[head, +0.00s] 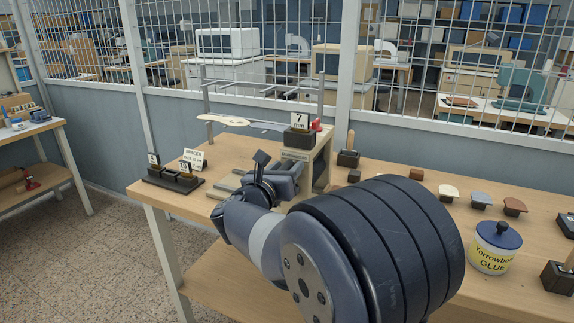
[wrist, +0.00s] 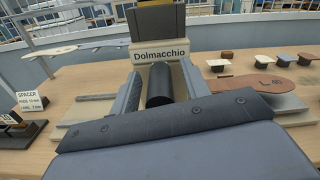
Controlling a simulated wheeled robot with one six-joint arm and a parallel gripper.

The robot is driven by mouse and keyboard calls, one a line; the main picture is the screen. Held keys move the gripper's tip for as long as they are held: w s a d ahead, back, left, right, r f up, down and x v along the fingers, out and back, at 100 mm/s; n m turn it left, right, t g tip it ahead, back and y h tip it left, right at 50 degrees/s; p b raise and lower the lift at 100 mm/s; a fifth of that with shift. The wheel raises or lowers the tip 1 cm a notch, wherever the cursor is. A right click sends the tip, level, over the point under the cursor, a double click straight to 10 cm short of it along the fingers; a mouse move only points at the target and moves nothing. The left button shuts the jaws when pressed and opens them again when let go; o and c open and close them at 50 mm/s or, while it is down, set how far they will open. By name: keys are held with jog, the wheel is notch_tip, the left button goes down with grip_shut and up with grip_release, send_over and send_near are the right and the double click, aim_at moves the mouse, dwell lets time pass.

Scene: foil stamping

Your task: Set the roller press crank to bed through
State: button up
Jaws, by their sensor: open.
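The roller press (head: 321,160) stands on the wooden bench, mostly hidden behind my arm in the head view. Its nameplate reading "Dolmacchio" (wrist: 160,52) faces me in the wrist view. My gripper (head: 283,178) is at the near side of the press, with its fingers apart. In the wrist view a dark ribbed cylinder (wrist: 159,88) lies between the open fingers of my gripper (wrist: 160,76). I cannot tell whether it is the crank's grip or a roller, or whether a finger touches it. The crank's setting cannot be read.
A "7 mm" card (head: 300,121) is on top of the press, near a red knob (head: 316,125). A spacer rack (head: 174,180) and its sign (head: 193,159) stand left. The glue jar (head: 493,248) and several stamps are right. A wire partition runs behind the bench.

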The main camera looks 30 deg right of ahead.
jog(key=shift+w+d, duration=0.35)
jog(key=shift+d, duration=0.1)
grip_shut()
dwell(0.4)
